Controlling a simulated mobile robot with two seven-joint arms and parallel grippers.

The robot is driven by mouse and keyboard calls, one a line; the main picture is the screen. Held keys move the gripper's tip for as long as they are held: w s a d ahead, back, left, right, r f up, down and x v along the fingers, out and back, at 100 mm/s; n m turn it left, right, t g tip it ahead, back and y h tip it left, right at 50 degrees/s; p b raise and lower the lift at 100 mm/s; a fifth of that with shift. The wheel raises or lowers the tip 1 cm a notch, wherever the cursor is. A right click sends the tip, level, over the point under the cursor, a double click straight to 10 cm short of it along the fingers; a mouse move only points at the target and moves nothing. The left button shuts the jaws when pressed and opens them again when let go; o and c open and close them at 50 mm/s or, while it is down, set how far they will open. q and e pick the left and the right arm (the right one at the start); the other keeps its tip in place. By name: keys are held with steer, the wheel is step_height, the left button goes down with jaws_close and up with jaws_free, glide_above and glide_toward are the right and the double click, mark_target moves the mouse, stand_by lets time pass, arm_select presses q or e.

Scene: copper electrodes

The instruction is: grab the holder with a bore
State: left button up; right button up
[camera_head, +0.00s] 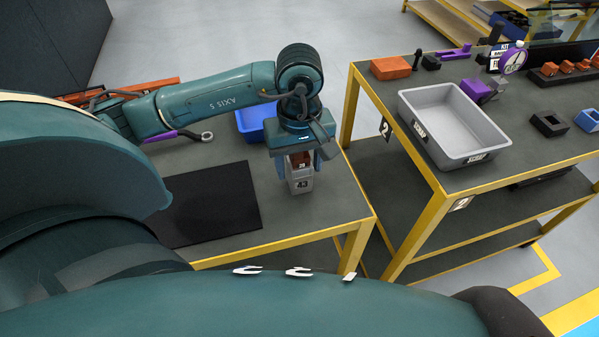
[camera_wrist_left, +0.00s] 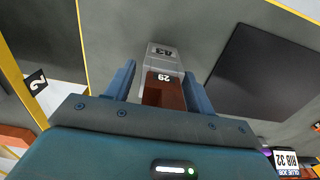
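A grey block (camera_head: 301,184) marked 43 stands near the front right corner of the left table, with a reddish-brown piece (camera_head: 300,160) at its top. In the left wrist view the grey block (camera_wrist_left: 161,57) and the brown piece (camera_wrist_left: 165,88), marked 29, lie between the two blue fingers. My left gripper (camera_head: 299,167) points down over them with its fingers on either side. It looks open; a gap shows beside the brown piece on the left in the wrist view. I cannot make out a bore clearly. My right gripper is out of view.
A black mat (camera_head: 212,205) lies left of the block. A blue bin (camera_head: 252,124) and a purple tool with a grey ring (camera_head: 205,137) are behind. The right table (camera_head: 530,152) carries a grey scrap bin (camera_head: 471,159), an orange block (camera_head: 390,68) and other parts.

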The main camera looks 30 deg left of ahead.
arm_select(q)
steer(key=shift+r, duration=0.1)
steer(key=c, duration=1)
steer(key=shift+r, duration=0.1)
